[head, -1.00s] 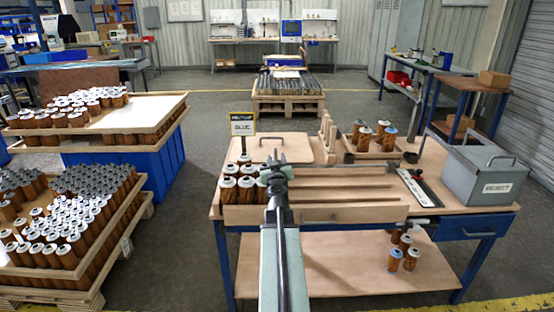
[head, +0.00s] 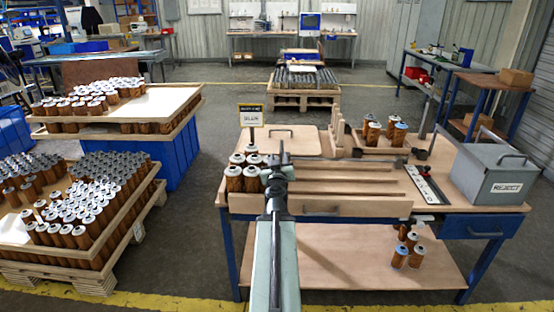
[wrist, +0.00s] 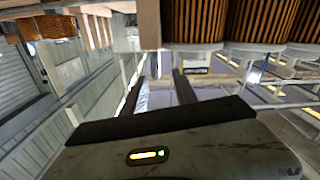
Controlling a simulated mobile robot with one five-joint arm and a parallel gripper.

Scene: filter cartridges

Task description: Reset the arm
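My gripper (head: 281,150) is raised in front of the near side of the workbench (head: 450,206), pointing away from me. In the head view it overlaps the bench's wooden rack (head: 370,205), just right of a group of cartridges (head: 235,180). In the wrist view its two dark fingers (wrist: 158,92) stand apart with nothing between them. That view is upside down, with brown pleated cartridges (wrist: 196,20) along the top right, apart from the fingers. My arm stretches forward from the bottom of the head view.
A grey reject box (head: 496,180) stands at the bench's right end. More cartridges (head: 398,132) stand at the back, and several on the lower shelf (head: 330,262). A sign (head: 250,115) stands at the bench's left. Pallets of cartridges (head: 97,270) are at left. Floor between is clear.

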